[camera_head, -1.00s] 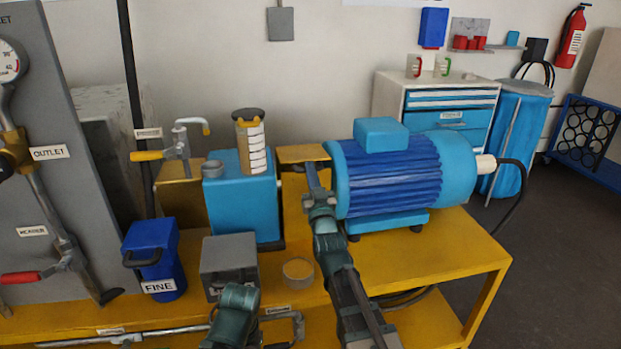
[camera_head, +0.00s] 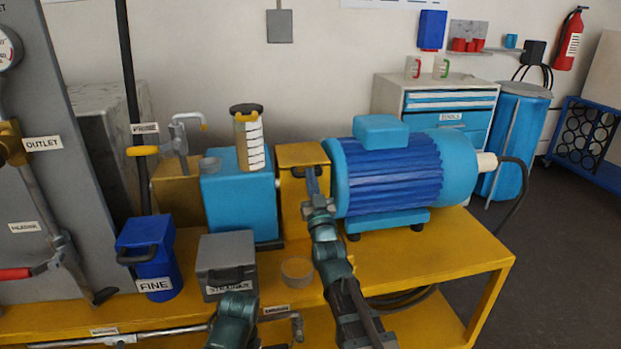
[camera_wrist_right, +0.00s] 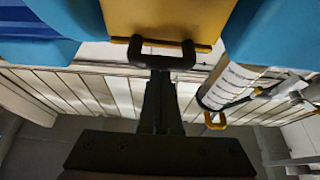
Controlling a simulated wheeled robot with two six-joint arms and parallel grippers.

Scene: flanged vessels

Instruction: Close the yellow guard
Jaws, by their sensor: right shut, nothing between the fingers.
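The yellow guard (camera_head: 290,188) sits between the blue box-shaped housing and the blue motor in the head view. Its top looks level and its front face hangs down over the gap. The right wrist view shows the guard (camera_wrist_right: 165,18) with its dark handle (camera_wrist_right: 162,56). My right gripper (camera_head: 313,178) is at the handle on the guard's front; its fingers (camera_wrist_right: 160,85) are shut with nothing between them. Whether they touch the handle is unclear.
The blue motor (camera_head: 390,175) stands close on the right and the blue housing (camera_head: 238,205) on the left. A grey strainer box (camera_head: 227,262), a blue box marked FINE (camera_head: 150,262) and a small round container (camera_head: 297,272) are in front. The yellow bench (camera_head: 430,258) is clear at right.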

